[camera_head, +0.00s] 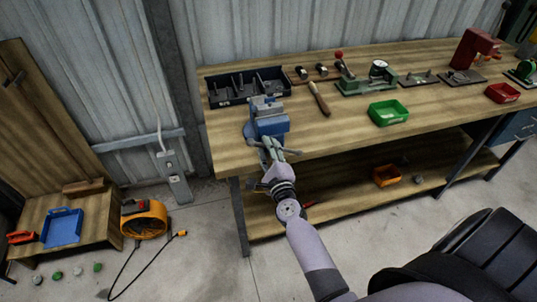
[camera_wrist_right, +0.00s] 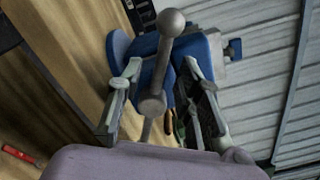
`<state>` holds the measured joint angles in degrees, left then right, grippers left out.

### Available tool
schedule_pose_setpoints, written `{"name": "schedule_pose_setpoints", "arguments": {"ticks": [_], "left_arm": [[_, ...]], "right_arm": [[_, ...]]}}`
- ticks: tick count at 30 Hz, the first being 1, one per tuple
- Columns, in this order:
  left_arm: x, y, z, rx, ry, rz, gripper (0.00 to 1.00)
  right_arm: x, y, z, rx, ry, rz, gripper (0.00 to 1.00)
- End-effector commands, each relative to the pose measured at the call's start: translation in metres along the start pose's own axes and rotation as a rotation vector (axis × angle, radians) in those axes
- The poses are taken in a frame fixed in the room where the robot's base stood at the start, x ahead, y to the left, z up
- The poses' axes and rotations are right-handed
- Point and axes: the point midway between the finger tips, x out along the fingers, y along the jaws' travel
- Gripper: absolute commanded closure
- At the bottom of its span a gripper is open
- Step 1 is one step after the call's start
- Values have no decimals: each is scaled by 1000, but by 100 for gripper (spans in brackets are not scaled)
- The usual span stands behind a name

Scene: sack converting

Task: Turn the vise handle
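The blue vise (camera_head: 272,125) is mounted at the left front corner of the wooden workbench (camera_head: 340,130). In the right wrist view, the vise handle (camera_wrist_right: 163,60) is a grey bar with a round ball end, in front of the blue vise body (camera_wrist_right: 212,48). My right gripper (camera_head: 278,153) is at the front of the vise. In the wrist view the right gripper (camera_wrist_right: 163,72) has its fingers apart, one on each side of the handle, with gaps visible. In the head view the gripper largely hides the handle. My left gripper is not in view.
A black divided tray (camera_head: 222,98) and a wooden-handled tool (camera_head: 319,98) lie behind and beside the vise. A green bin (camera_head: 388,112) stands to the right. The lower shelf (camera_head: 340,195) holds an orange bin (camera_head: 387,175). An orange cable reel (camera_head: 145,219) stands on the floor.

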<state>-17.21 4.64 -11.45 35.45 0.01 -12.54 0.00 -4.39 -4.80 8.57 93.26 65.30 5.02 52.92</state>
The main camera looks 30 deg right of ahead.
Motion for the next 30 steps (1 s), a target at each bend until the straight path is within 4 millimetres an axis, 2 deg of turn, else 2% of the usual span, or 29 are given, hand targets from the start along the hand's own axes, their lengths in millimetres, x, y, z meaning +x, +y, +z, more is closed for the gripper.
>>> {"name": "schedule_pose_setpoints", "arguments": {"ticks": [5,12,18,23,30], "left_arm": [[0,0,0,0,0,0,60],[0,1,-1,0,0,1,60],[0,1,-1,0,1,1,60],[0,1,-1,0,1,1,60],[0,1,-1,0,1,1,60]], "right_arm": [[-19,1,-1,-1,1,2,68],[-70,2,-1,-2,2,4,68],[-104,1,-1,-2,1,4,68],[-117,1,0,-1,1,2,68],[-120,1,0,0,0,1,68]]}}
